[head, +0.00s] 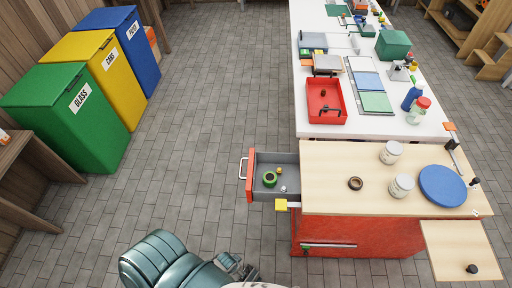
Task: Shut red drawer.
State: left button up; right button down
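The red drawer (250,177) is pulled out to the left from the wooden-topped workbench. It has a red front, a pale handle (242,168) on its outer face and a grey inside. A green roll (269,179) and a few small items lie in it. My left gripper (239,267) is dark teal and low in the view, below the drawer and well apart from it. It seems empty, but its finger opening is too small to judge. My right gripper is not in view.
The red cabinet (360,236) has a bar handle (329,246) on its near face. Jars (402,186) and a blue disc (443,186) stand on the top. Tiled floor left of the drawer is clear.

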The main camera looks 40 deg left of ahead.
aim_at(259, 162)
jog(key=j, duration=1.75)
jog(key=i+z, duration=0.05)
